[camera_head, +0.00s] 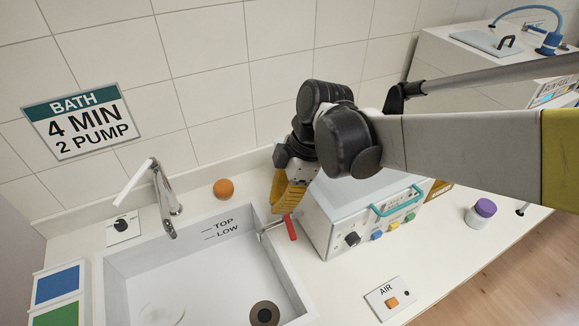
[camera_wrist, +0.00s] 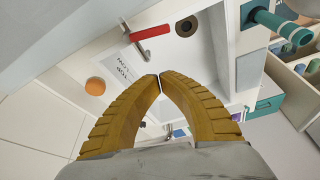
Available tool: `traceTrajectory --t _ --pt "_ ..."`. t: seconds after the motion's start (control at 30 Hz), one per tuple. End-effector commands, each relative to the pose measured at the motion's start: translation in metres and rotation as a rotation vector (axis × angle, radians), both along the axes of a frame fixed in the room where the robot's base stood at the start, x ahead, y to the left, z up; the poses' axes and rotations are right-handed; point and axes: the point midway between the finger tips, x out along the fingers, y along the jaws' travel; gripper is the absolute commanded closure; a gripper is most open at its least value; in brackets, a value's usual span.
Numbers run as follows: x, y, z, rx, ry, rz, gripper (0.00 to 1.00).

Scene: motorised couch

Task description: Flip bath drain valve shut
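The drain valve has a red lever handle (camera_head: 290,227) on a metal stem at the right rim of the white bath basin (camera_head: 112,262). The red handle also shows in the wrist view (camera_wrist: 150,32), beyond my fingertips and apart from them. A dark round drain (camera_head: 264,313) lies in the basin floor; it shows in the wrist view too (camera_wrist: 187,26). My gripper (camera_head: 287,207) has yellow fingers and hangs just above and behind the handle in the head view. In the wrist view its fingertips (camera_wrist: 160,82) meet with nothing visible between them.
A white control box (camera_head: 330,225) with a teal handle stands close right of the valve. A faucet (camera_head: 165,200) and an orange ball (camera_head: 224,189) are at the back. An AIR switch plate (camera_head: 390,298) and a purple-capped jar (camera_head: 481,212) are on the counter at right.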

Motion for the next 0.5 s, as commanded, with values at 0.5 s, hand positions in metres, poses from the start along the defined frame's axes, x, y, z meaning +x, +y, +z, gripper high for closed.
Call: traceTrajectory --t 0.5 --pt "-0.009 0.029 -0.072 0.007 0.004 0.063 1.00"
